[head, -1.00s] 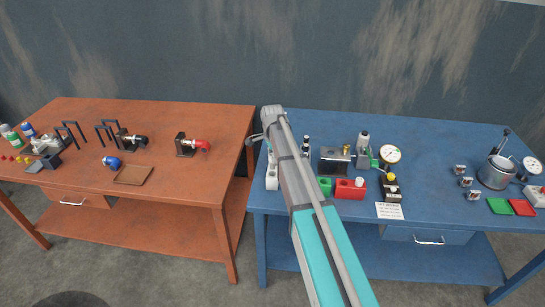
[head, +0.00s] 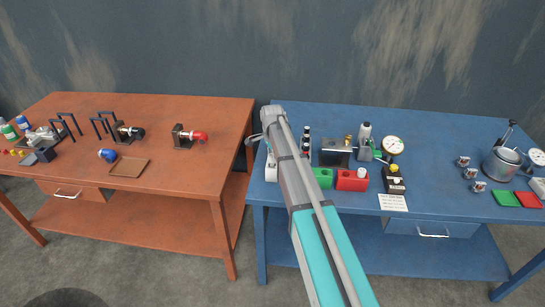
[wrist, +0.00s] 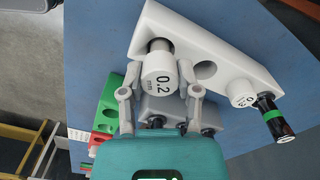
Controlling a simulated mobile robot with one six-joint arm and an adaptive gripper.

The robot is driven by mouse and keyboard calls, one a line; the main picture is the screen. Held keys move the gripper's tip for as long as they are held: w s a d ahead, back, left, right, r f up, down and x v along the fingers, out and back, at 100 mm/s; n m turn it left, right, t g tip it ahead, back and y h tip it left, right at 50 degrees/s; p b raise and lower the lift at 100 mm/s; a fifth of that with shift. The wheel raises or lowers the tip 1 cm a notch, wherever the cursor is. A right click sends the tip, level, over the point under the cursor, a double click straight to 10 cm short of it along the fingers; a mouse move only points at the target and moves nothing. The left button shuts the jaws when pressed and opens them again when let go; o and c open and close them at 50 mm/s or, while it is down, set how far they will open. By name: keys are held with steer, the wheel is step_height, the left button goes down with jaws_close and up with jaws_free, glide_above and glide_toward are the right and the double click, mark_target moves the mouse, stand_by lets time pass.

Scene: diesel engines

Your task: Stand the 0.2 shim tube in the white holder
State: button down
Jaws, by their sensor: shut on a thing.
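My gripper (wrist: 160,92) is shut on the 0.2 shim tube (wrist: 159,84), holding it by its white end marked "0.2 mm". The tube's dark far end lies over a hole near one end of the white holder (wrist: 188,35) in the wrist view. I cannot tell whether it is in the hole or just above it. An empty hole sits beside it, and another white-capped tube (wrist: 240,92) stands further along the holder. In the head view the white holder (head: 271,168) shows at the blue bench's left edge, partly behind my arm; the held tube is hidden.
A black tube with a green band (wrist: 268,115) is by the holder's far end. A green block (head: 322,178), a red block (head: 352,180) and a dial gauge (head: 393,146) stand to the right on the blue bench (head: 430,170). An orange bench (head: 190,190) is at left.

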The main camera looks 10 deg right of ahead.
steer(key=shift+f+b, duration=0.75)
steer(key=shift+f, duration=0.15)
steer(key=shift+f, duration=0.2)
stand_by(0.3)
steer(key=shift+c, duration=1.2)
jaws_free()
steer(key=shift+o, duration=0.3)
steer(key=shift+o, duration=0.9)
steer(key=shift+r, duration=0.15)
